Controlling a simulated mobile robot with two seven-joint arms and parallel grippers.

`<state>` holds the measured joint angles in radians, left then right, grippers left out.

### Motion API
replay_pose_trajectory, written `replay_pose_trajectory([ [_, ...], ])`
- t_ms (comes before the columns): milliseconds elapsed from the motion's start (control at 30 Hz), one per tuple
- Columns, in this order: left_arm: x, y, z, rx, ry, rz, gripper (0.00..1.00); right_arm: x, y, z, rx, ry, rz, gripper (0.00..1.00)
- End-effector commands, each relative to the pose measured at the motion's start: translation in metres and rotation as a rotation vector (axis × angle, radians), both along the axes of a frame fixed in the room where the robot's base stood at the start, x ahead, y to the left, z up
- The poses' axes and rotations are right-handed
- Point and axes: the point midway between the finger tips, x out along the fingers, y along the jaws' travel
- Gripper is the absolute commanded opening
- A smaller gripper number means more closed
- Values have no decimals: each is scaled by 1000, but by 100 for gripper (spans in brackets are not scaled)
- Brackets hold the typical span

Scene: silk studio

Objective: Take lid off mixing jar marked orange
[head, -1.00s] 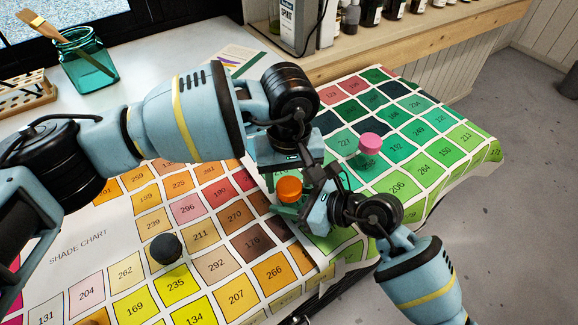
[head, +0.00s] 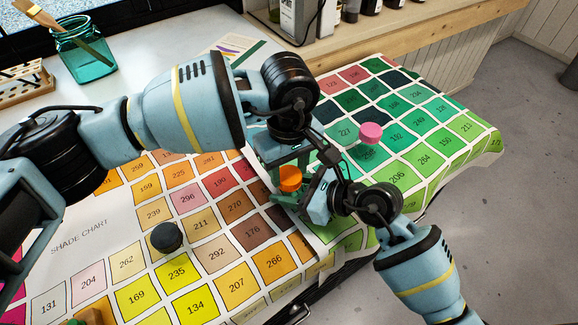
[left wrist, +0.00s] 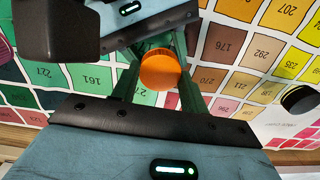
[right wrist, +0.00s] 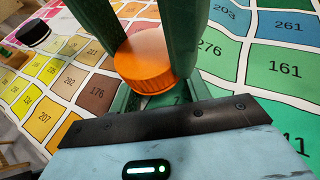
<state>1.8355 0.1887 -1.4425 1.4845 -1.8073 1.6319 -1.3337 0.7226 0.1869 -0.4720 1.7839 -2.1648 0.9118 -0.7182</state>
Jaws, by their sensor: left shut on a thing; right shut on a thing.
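The orange lid (head: 290,177) is level, between my two grippers at the middle of the chart. It also shows in the left wrist view (left wrist: 160,70) and the right wrist view (right wrist: 146,62). My left gripper (head: 278,180) is shut, its green fingers at the sides of the orange lid. My right gripper (head: 298,196) is shut lower down, its fingers passing just under the lid, apparently on the jar body. The jar body is mostly hidden by the lid and fingers. I cannot tell whether lid and jar touch.
A pink-lidded jar (head: 370,133) stands on the green squares to the right. A black-lidded jar (head: 166,237) stands at the left front. The shade chart (head: 75,245) covers the table. A teal glass with a brush (head: 82,56) and a wooden rack (head: 24,82) stand back left.

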Motion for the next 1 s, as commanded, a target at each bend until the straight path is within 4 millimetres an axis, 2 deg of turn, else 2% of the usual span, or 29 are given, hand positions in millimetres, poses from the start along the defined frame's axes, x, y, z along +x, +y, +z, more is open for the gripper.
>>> replay_pose_trajectory([
  [800, -1, 0, 1, 2, 0, 1367, 17, 0, -1, -1, -2, 1, -1, 0],
  [1000, -1, 0, 1, 2, 1, 1635, 17, 0, -1, -1, -2, 1, -2, 0],
])
